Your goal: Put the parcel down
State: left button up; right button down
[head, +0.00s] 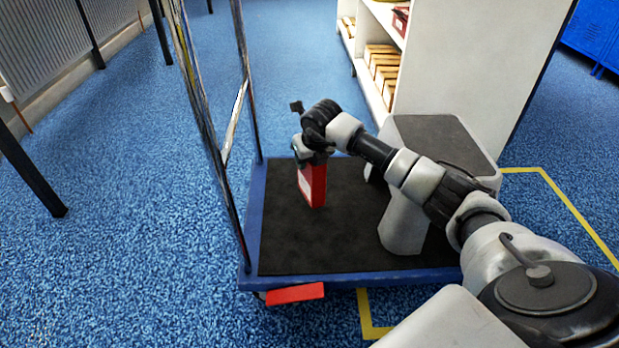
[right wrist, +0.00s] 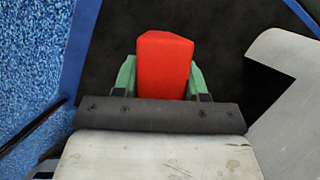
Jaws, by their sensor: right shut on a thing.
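The parcel (head: 314,186) is a small red box with a white label on one side. It hangs roughly upright below my right gripper (head: 313,160), over the dark mat of a blue-framed platform trolley (head: 290,245). I cannot tell whether its lower end touches the mat. In the right wrist view, the parcel's plain red top (right wrist: 165,60) sits between the green fingers of the right gripper (right wrist: 163,80), which is shut on it. The left gripper is not in view.
The trolley's upright metal frame (head: 207,120) stands close to the left of the parcel. A red pedal (head: 295,293) sticks out at its front edge. A white shelf unit (head: 490,60) with several cartons (head: 383,68) stands behind. Bare mat lies around the parcel.

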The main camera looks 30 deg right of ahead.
jog(key=f+b, duration=0.1)
jog(key=f, duration=0.1)
jog(key=f+b, duration=0.2)
jog(key=shift+w+a+f+b, duration=0.15)
jog(key=shift+a+f+b, duration=0.05)
jog(key=shift+b, duration=0.1)
jog(key=shift+r, duration=0.2)
jog(key=shift+f, duration=0.25)
jog(key=c, duration=0.6)
grip_release()
